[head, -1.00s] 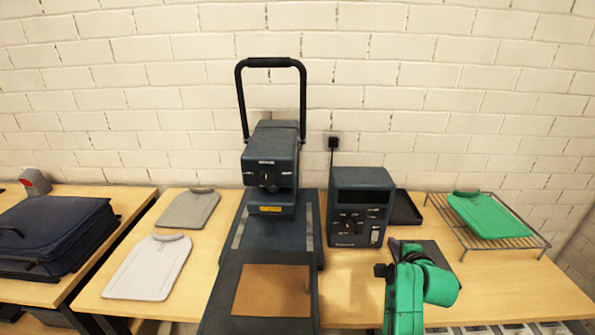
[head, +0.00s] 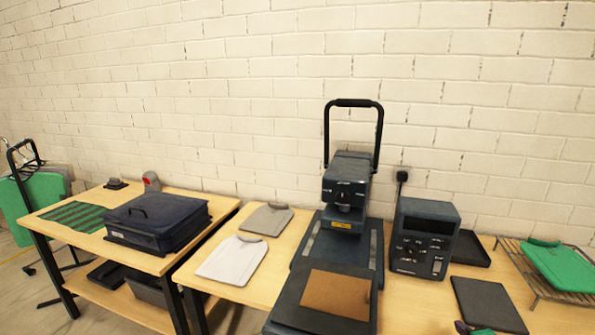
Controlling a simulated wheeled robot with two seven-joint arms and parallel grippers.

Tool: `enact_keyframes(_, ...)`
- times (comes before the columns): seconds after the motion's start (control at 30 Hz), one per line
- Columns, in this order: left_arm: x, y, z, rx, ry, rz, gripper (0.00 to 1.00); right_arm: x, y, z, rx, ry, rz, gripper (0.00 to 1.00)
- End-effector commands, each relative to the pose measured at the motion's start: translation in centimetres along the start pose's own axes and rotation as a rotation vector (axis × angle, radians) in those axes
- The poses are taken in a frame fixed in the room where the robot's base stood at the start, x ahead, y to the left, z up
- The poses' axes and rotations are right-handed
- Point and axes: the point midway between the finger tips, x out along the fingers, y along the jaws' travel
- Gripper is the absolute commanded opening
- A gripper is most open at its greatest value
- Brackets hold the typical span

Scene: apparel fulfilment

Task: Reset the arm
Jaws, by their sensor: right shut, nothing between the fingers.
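Only a small piece of my right gripper (head: 468,328) shows, at the bottom edge of the head view, right of centre. It appears as a dark tip beside a bit of green arm. It is shut and holds nothing that I can see. It is just in front of a dark flat pad (head: 489,304) on the table, and the rest of the arm is cut off by the frame. My left gripper is not in view.
A heat press (head: 347,190) with a brown pad (head: 336,291) stands mid-table beside a control box (head: 424,237). Grey (head: 266,219) and white (head: 232,259) shirt-shaped pieces lie left. A green piece (head: 562,264) lies on a wire rack (head: 535,284). A dark case (head: 155,222) sits on the left table.

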Motion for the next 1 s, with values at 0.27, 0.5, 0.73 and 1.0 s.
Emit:
enact_keyframes(0.27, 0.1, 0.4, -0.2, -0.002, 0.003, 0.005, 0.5, -3.1, 4.2, 5.8, -0.553, -0.183, 0.144, 0.0)
enact_keyframes(0.5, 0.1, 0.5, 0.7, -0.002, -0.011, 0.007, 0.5, -7.3, 8.9, 11.0, -1.039, -0.424, 0.221, 0.0)
enact_keyframes(0.73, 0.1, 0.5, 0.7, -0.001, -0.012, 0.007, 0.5, -12.6, 13.5, 15.1, -1.446, -0.704, 0.23, 0.0)
enact_keyframes(1.0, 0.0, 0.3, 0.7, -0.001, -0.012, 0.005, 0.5, -9.7, 19.6, 18.2, -1.546, -0.815, 0.241, 0.0)
